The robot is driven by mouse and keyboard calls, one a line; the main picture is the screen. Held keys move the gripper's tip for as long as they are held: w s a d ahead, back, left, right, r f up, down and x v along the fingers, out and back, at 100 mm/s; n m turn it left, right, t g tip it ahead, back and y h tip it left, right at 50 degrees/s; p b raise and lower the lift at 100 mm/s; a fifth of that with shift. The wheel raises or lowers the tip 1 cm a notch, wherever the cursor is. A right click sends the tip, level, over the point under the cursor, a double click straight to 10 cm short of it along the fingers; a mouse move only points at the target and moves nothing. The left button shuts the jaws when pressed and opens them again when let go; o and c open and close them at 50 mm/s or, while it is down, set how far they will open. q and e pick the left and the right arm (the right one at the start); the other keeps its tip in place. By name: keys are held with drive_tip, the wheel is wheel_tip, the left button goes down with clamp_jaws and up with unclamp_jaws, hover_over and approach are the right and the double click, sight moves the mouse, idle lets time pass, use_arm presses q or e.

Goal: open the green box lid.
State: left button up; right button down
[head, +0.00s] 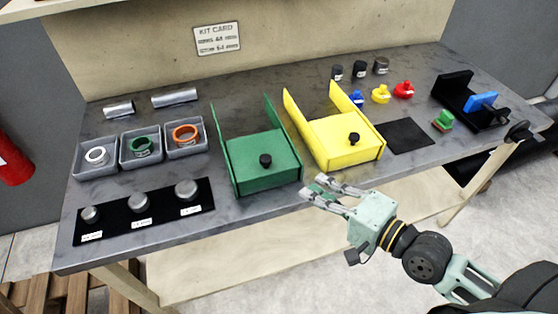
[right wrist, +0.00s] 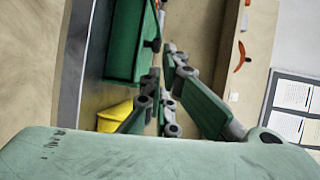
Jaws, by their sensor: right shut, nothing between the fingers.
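The green box (head: 240,178) stands near the table's front edge, with a tall wall on each side. Its green lid (head: 248,150) lies flat between the walls, with a black knob (head: 265,160) near the front. My right gripper (head: 312,189) is shut and empty, in front of the table edge, to the right of the green box and apart from it. The right wrist view shows part of the green box (right wrist: 125,50) beyond the fingers. My left gripper is not in view.
A yellow box (head: 345,140) with a similar black knob stands close to the right. Grey trays (head: 98,168) with rings and a black mat (head: 112,221) with several grey knobs lie to the left. A black pad (head: 405,136) lies further right.

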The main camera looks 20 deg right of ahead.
sight(263, 140)
drive_tip(key=p+x, duration=0.2)
drive_tip(key=x, duration=0.9)
drive_tip(key=shift+w+a+p, duration=0.1)
drive_tip(key=shift+w+p, duration=0.25)
drive_tip(key=shift+w, duration=0.05)
drive_tip(key=shift+w+a+f, duration=0.2)
drive_tip(key=shift+w, duration=0.05)
drive_tip(key=w+b, duration=0.1)
drive_tip(key=w, duration=0.5)
drive_tip(key=w+b, duration=0.2)
drive_tip(key=w, duration=0.5)
drive_tip(key=shift+a+f, duration=0.1)
drive_tip(key=shift+a, duration=0.1)
drive_tip(key=shift+w, duration=0.25)
drive_tip(key=shift+s, duration=0.1)
